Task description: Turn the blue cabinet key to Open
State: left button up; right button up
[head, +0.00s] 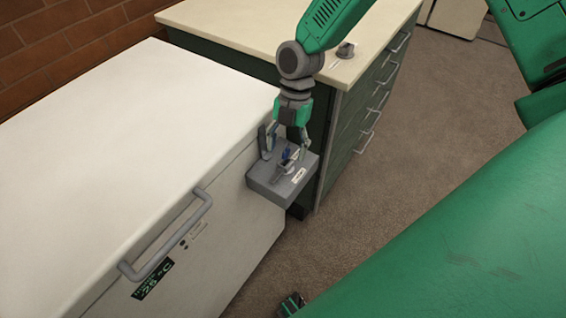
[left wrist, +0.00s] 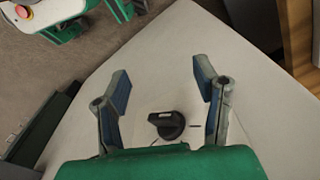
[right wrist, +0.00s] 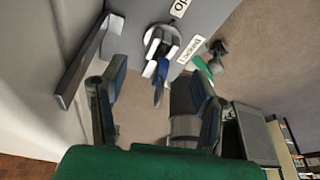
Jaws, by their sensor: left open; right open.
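A blue key (right wrist: 162,70) sits in a round lock (right wrist: 160,42) on a grey box, between the open fingers of my right gripper (right wrist: 158,100) in the right wrist view. I cannot tell whether they touch it. A label starting "Op" (right wrist: 180,7) and a "Locked" label (right wrist: 191,49) are beside the lock. In the head view my right gripper (head: 285,145) is low over the grey box (head: 262,184), around the blue key (head: 287,154). My left gripper (left wrist: 165,90) is open and empty in the left wrist view.
The box projects beside a white chest (head: 130,130) with a grey bar handle (head: 165,237). A drawer cabinet (head: 225,28) stands behind, with a dark knob (head: 346,50) on top. A black knob (left wrist: 167,125) shows between my left fingers. Carpet (head: 420,130) lies clear.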

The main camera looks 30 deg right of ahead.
jog(key=p+v, duration=0.7)
jog(key=v, duration=0.2)
dwell(0.7)
dwell(0.4)
